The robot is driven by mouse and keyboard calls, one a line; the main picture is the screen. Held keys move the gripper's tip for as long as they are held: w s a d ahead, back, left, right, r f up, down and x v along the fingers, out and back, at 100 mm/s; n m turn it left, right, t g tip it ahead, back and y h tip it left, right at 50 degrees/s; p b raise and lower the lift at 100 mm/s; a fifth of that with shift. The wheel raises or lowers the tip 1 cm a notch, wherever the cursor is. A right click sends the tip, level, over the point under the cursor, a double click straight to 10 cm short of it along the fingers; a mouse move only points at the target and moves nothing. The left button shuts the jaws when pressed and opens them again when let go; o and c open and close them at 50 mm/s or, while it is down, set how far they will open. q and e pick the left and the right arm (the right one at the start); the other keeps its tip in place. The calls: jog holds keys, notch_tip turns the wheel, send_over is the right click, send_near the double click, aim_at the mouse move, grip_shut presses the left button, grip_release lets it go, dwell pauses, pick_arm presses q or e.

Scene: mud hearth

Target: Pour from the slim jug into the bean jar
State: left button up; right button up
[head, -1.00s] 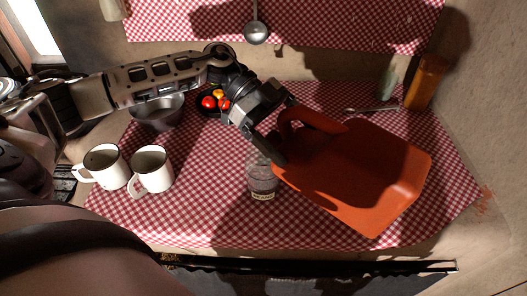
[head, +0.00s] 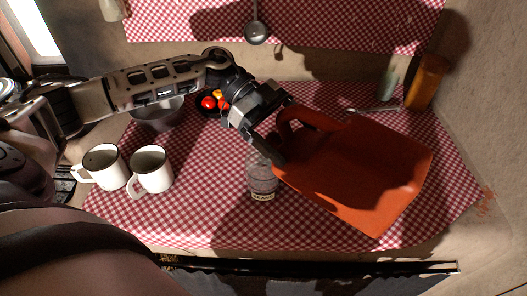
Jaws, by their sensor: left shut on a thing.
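An orange-red slim jug (head: 360,170) is in the middle right of the head view, tilted well over with its base to the right. My left gripper (head: 280,142) is shut on the jug at its left end, near the handle. The clear glass bean jar (head: 263,180) stands upright on the checked cloth, just below and left of the gripper, with a pale label low on its side. The gripper and the jug's left end overlap the jar's top, so its mouth is hidden. I cannot tell whether anything is flowing. My right gripper is not in view.
Two white mugs (head: 150,170) stand left of the jar. A grey bowl (head: 157,112) and a dark dish of tomatoes (head: 209,103) are behind. An amber jar (head: 425,82) and a spoon (head: 372,109) are at the back right. A ladle (head: 256,32) hangs above.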

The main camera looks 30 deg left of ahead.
pick_arm(q)
jog(key=shift+a+r+h+b, duration=0.3)
jog(key=shift+r+h+b, duration=0.15)
jog(key=shift+h, duration=0.55)
dwell(2.3)
jog(key=shift+w+a+f+h+b, duration=0.1)
jog(key=shift+a+f+h+b, duration=0.35)
jog(key=shift+h+b, duration=0.55)
dwell(3.0)
